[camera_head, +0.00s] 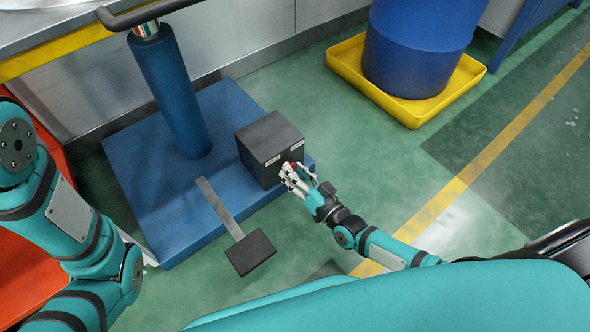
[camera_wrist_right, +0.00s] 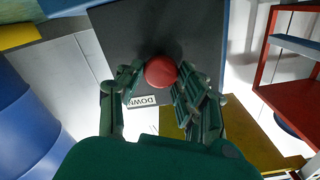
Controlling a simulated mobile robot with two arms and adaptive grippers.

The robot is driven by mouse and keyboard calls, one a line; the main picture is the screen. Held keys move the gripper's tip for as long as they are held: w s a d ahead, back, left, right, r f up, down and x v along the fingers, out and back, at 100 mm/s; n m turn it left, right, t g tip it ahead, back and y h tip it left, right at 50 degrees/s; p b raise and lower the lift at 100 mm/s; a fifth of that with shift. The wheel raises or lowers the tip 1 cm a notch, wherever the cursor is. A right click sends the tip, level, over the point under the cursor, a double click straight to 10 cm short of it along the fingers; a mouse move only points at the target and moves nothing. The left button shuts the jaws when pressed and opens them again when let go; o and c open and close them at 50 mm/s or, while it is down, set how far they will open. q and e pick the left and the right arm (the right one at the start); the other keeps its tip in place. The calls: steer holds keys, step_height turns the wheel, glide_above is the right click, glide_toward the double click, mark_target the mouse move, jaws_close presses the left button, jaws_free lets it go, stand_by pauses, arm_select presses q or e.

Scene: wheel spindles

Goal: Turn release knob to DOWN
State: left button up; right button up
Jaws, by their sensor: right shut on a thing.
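The release knob is a round red knob (camera_head: 294,165) on the front face of a dark grey box (camera_head: 268,138), which stands on the right side of a blue base plate. In the right wrist view the knob (camera_wrist_right: 160,72) sits between the fingers of my right gripper (camera_wrist_right: 158,80). My right gripper (camera_head: 291,177) is shut on the knob. A white label reading DOWN (camera_wrist_right: 143,101), upside down in that view, lies beside it. No pointer mark shows on the knob. My left arm is at the left, but its gripper is out of view.
A blue column (camera_head: 172,95) rises from the blue base plate (camera_head: 160,205). A dark foot pedal (camera_head: 250,252) sticks out on a metal bar in front. A blue drum (camera_head: 415,45) stands in a yellow tray (camera_head: 413,108) at the back right. Green floor is clear on the right.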

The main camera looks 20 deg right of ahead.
steer(key=m, duration=1.2)
steer(key=shift+d+f+m+b, duration=0.15)
steer(key=shift+f+m+b, duration=0.15)
steer(key=shift+b, duration=0.1)
stand_by(0.3)
steer(key=o, duration=1.1)
steer(key=shift+r, duration=0.1)
steer(key=v, duration=1.2)
